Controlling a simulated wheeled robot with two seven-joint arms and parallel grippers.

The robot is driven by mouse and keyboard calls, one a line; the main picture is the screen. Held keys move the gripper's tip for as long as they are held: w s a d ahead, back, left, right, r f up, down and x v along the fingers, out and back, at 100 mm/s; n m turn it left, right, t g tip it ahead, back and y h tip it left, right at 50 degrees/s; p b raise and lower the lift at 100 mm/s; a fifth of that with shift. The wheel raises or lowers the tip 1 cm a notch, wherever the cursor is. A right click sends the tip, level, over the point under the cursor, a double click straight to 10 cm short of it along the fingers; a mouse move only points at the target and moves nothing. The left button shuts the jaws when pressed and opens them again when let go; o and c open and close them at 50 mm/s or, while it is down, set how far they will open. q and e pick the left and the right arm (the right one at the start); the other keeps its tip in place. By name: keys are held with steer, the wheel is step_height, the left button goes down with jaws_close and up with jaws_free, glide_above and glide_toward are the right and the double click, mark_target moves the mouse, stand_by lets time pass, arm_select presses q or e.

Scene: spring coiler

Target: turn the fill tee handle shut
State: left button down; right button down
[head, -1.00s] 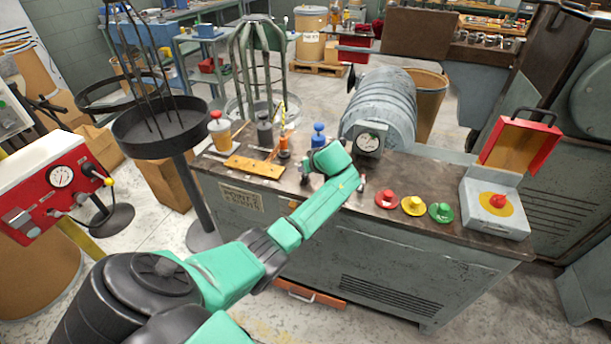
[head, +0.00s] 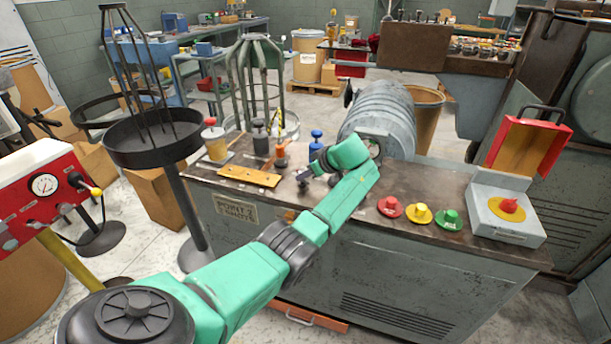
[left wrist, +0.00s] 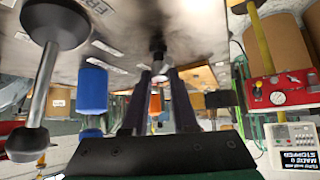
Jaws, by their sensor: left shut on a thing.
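My left gripper (head: 304,180) reaches over the bench top (head: 440,178), low beside the blue-capped bottle (head: 315,145). In the left wrist view its two dark fingers (left wrist: 158,72) close on a small dark piece (left wrist: 158,47) standing from the bench surface. This piece appears to be the fill tee handle; its angle is hard to tell. The blue bottle (left wrist: 92,90) stands apart from the fingers there. My right gripper is not in view.

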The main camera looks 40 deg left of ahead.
arm_select(q)
steer(key=c, duration=0.7)
jaws_free()
steer(key=b+v, duration=0.1)
steer(key=v, duration=1.3)
steer(key=shift+r, duration=0.2)
steer(key=shift+d, duration=0.1)
